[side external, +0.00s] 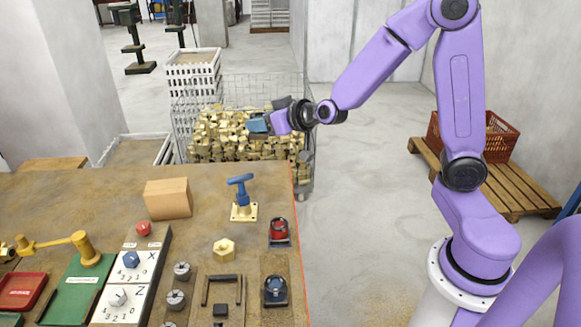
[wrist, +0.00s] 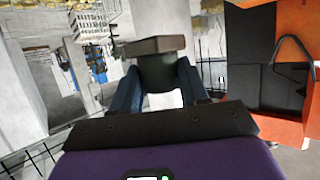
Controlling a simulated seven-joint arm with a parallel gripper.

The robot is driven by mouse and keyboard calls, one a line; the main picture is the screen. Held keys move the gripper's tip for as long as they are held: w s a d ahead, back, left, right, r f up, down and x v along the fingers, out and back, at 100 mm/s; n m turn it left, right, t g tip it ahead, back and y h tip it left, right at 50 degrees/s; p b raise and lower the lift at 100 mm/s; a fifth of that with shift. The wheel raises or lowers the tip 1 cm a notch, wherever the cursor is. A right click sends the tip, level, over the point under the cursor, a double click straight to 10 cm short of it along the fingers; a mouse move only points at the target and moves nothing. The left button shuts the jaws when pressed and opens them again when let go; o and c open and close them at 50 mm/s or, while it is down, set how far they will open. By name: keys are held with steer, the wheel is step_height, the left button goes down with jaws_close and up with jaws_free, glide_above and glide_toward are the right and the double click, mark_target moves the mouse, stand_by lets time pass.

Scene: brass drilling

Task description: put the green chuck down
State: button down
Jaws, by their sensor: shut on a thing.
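My gripper (side external: 262,123) is held sideways in the side view, pointing left, well above the bench and in front of the wire cage of brass parts. In the wrist view my gripper (wrist: 157,82) has its two blue fingers closed on the green chuck (wrist: 160,72), a dark green body with a flat grey-brown block at its far end. In the side view the chuck is hidden or too small to make out. A red chuck (side external: 278,230) and a dark blue chuck (side external: 275,289) stand at the bench's right edge, below my gripper and apart from it.
The wire cage (side external: 182,115) full of brass parts stands behind the bench (side external: 100,205). A wooden block (side external: 168,198), a blue-handled clamp (side external: 240,190), a brass nut (side external: 224,249) and a dial panel (side external: 125,283) are on the bench. An orange-and-black structure (wrist: 262,60) fills the wrist view's right.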

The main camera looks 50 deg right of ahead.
steer(key=s+a+f+n+g+y, duration=0.3)
steer(key=s+a+f+n+y, duration=0.2)
steer(key=s+a, duration=0.5)
steer(key=s+a+f+n+g+y, duration=0.3)
steer(key=s+a+f+n+y, duration=0.3)
steer(key=a, duration=0.5)
steer(key=s+a+f+n+g+y, duration=0.15)
steer(key=s+a+n+g, duration=0.25)
steer(key=s, duration=0.8)
steer(key=shift+s+f, duration=0.15)
steer(key=shift+f, duration=3.3)
steer(key=shift+f, duration=0.55)
steer(key=shift+c, duration=2.4)
jaws_free()
steer(key=shift+f, duration=0.1)
steer(key=shift+d, duration=0.2)
steer(key=v, duration=0.7)
